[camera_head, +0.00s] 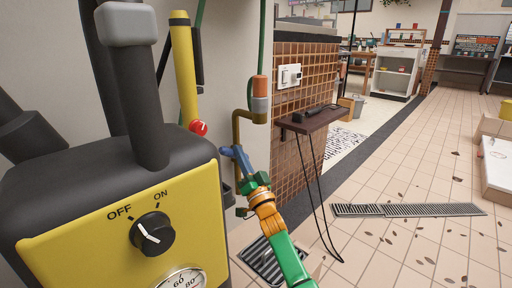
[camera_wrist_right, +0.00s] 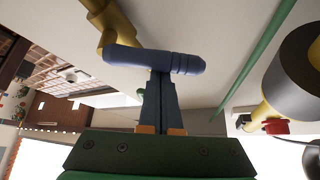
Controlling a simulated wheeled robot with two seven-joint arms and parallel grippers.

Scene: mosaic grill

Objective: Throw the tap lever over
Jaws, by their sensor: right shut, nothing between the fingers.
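The blue tap lever (camera_wrist_right: 150,58) lies crosswise just beyond my right fingertips in the right wrist view, with a brass pipe (camera_wrist_right: 104,22) at its left end. In the head view, the lever (camera_head: 226,151) shows small beside the yellow-fronted machine. My right gripper (camera_head: 240,155) reaches up to it from below right. Its two fingers (camera_wrist_right: 160,78) are together, with nothing between them. The tips are at the lever's underside, touching or very close; I cannot tell which. My left gripper is not in view.
The dark machine (camera_head: 105,185) with an OFF/ON knob (camera_head: 152,234) and gauge stands close on the left. A red knob (camera_head: 198,127) on a yellow tube is near the lever. A small wall shelf (camera_head: 318,119) is to the right. The tiled floor beyond is mostly open.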

